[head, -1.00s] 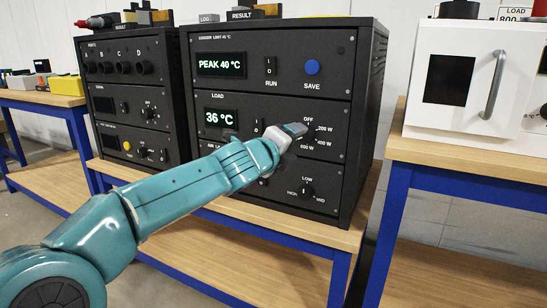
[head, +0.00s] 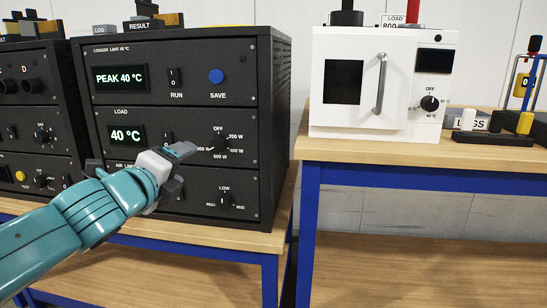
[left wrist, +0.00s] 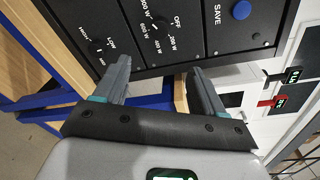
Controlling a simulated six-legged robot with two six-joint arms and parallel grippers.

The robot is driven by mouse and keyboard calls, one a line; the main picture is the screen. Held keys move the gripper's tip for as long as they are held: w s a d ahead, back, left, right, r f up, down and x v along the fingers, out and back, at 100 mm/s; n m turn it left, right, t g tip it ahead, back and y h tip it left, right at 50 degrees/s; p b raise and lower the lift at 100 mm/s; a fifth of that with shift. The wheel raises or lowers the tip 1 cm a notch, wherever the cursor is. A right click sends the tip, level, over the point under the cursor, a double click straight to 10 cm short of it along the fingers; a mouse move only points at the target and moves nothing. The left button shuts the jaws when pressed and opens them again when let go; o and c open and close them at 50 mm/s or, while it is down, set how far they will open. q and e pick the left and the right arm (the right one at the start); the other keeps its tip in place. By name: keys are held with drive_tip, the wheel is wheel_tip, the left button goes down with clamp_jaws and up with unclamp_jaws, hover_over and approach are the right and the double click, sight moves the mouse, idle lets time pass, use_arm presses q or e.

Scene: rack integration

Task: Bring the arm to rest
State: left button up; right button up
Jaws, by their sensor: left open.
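My left gripper (head: 180,166) is in front of the black rack unit (head: 252,150), near its load dial (head: 217,146). In the left wrist view the two fingers (left wrist: 158,85) stand apart with nothing between them, and the load dial (left wrist: 160,24) lies beyond them. The gripper appears apart from the panel. The rack displays read PEAK 40 °C (head: 121,78) and 40 °C (head: 126,134). The gripper and arm cover part of the lower panels. My right gripper is not in view.
A second black rack (head: 35,110) stands to the left. A white oven (head: 385,85) with a handle and dial stands on a wooden bench (head: 400,153) to the right, beside a LOGS item (head: 471,124). A gap separates the benches.

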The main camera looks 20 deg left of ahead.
use_arm(q)
drive_tip(key=w+d+f+n+g+h+p, duration=0.4)
drive_tip(key=w+d+f+n+p, duration=0.15)
drive_tip(key=d+f+p, duration=0.55)
drive_tip(key=s+d+f+n+g+h+p, duration=0.2)
drive_tip(key=s+d+f+n+g+p, duration=0.45)
drive_tip(key=p, duration=0.65)
drive_tip(key=s+d+f+n+g+p, duration=0.2)
drive_tip(key=s+d+f+n+p, duration=0.1)
drive_tip(key=s, duration=0.7)
drive_tip(key=s+d+f+n+g+h+p, duration=0.1)
drive_tip(key=s+d+f+n+g+p, duration=0.2)
drive_tip(key=s+n+p, duration=0.5)
drive_tip(key=shift+s+d+f+n+g+p, duration=0.35)
drive_tip(key=shift+s+d+f+p, duration=0.4)
drive_tip(key=shift+s+d+p, duration=0.25)
drive_tip(key=c, duration=0.5)
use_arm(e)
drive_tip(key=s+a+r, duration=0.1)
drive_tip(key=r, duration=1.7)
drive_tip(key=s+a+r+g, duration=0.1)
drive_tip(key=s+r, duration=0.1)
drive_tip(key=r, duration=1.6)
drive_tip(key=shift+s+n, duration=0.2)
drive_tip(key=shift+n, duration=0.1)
